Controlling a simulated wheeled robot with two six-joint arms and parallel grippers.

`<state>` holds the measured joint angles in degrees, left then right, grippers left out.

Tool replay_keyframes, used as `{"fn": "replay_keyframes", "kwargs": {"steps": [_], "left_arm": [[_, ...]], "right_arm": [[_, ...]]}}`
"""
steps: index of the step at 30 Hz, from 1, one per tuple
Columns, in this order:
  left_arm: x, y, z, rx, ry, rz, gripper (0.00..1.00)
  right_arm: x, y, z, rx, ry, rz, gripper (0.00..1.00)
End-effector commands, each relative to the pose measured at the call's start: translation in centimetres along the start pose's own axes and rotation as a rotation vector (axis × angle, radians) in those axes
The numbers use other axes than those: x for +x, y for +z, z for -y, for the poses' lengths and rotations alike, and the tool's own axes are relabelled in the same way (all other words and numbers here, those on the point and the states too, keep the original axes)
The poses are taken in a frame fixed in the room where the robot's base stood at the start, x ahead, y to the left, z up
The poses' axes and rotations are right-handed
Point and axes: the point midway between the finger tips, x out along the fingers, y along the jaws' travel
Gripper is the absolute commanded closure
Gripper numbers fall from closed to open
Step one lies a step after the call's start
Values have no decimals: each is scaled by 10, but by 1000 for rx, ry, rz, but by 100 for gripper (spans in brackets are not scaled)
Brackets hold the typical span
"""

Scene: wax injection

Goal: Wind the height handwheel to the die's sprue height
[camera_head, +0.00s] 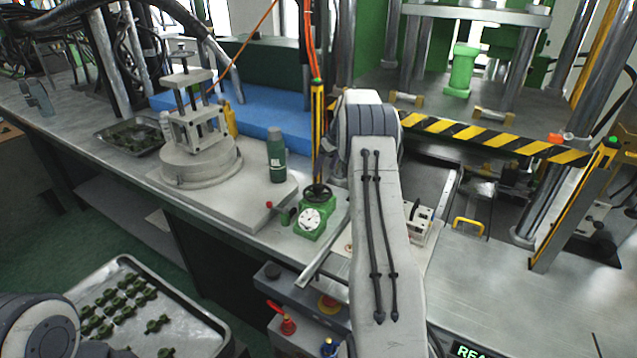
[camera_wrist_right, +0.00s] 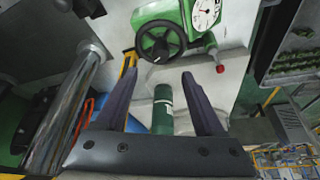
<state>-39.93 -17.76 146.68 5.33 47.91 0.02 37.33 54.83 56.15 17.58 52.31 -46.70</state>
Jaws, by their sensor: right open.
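The height handwheel is a small black spoked wheel (camera_head: 318,192) on a green housing (camera_head: 310,232) with a white dial (camera_head: 311,219). In the right wrist view the handwheel (camera_wrist_right: 160,42) lies just beyond my fingertips, with the dial (camera_wrist_right: 205,12) beside it. My right gripper (camera_wrist_right: 158,73) is open and empty, apart from the wheel. In the head view my right arm hides the gripper. A clamp frame (camera_head: 200,128) with a screw stands on a round base (camera_head: 195,165); I cannot make out a die or sprue in it. Only part of my left arm shows, lower left.
A green bottle (camera_head: 276,160) stands left of the housing. A red-knobbed lever (camera_head: 272,205) sticks out beside it. A tray (camera_head: 185,310) of green parts is at lower left. A press with a striped bar (camera_head: 480,135) stands at right. The bench at lower right is fairly clear.

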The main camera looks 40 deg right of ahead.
Motion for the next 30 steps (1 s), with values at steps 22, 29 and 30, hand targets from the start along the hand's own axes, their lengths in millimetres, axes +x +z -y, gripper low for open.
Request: {"fn": "replay_keyframes", "kwargs": {"steps": [22, 29, 30], "left_arm": [[-31, -2, -2, -2, 0, 0, 100], [-31, -2, -2, -2, 0, 0, 100], [-31, -2, -2, -2, 0, 0, 100]], "right_arm": [[92, 0, 1, -8, 1, 2, 30], [91, 0, 1, -8, 1, 2, 45], [91, 0, 1, -8, 1, 2, 60]]}}
